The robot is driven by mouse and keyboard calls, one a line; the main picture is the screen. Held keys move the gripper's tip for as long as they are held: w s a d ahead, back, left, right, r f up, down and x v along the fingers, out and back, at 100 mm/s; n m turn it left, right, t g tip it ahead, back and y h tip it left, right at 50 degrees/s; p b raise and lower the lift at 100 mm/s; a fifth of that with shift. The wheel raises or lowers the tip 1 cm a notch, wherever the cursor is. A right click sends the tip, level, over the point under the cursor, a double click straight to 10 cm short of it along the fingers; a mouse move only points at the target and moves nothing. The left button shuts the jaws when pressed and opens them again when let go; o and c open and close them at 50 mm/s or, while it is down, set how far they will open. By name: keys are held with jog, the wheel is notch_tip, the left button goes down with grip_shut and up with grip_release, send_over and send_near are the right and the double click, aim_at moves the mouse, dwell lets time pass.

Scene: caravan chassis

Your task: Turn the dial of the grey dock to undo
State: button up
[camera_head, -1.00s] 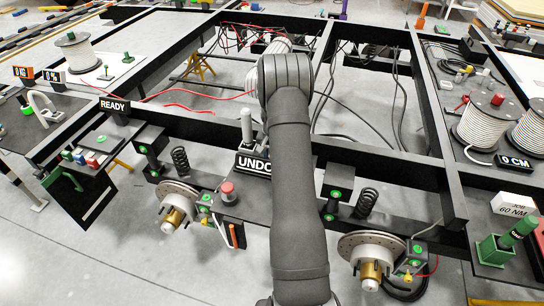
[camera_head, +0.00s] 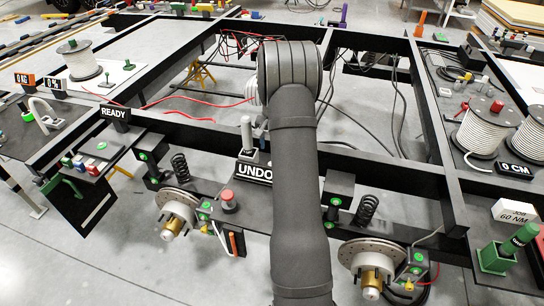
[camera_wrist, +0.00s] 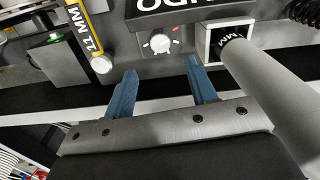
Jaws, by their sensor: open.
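In the wrist view, the white round dial (camera_wrist: 160,43) sits on the face of the grey dock (camera_wrist: 142,46), with tick marks around it and a small red mark beside it. A black sign reading UNDO (camera_wrist: 178,5) stands at the dock, upside down in this view; it also shows in the head view (camera_head: 254,173), partly covered by my arm. My gripper (camera_wrist: 157,66) is open and empty. Its two blue fingers point toward the dock, with the dial beyond and between their tips, apart from them.
In the wrist view, a thick grey cylinder (camera_wrist: 265,85) leans from a square white-edged socket (camera_wrist: 208,42) close right of the fingers. A yellow-labelled 11 MM tool (camera_wrist: 86,30) lies to the left. In the head view, a red button (camera_head: 228,196) stands left of my arm.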

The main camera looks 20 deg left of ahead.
notch_tip(320, 180, up, 7)
dwell(0.3)
notch_tip(320, 180, down, 18)
jog(key=shift+r, duration=0.25)
dwell(0.5)
jog(key=shift+r, duration=0.1)
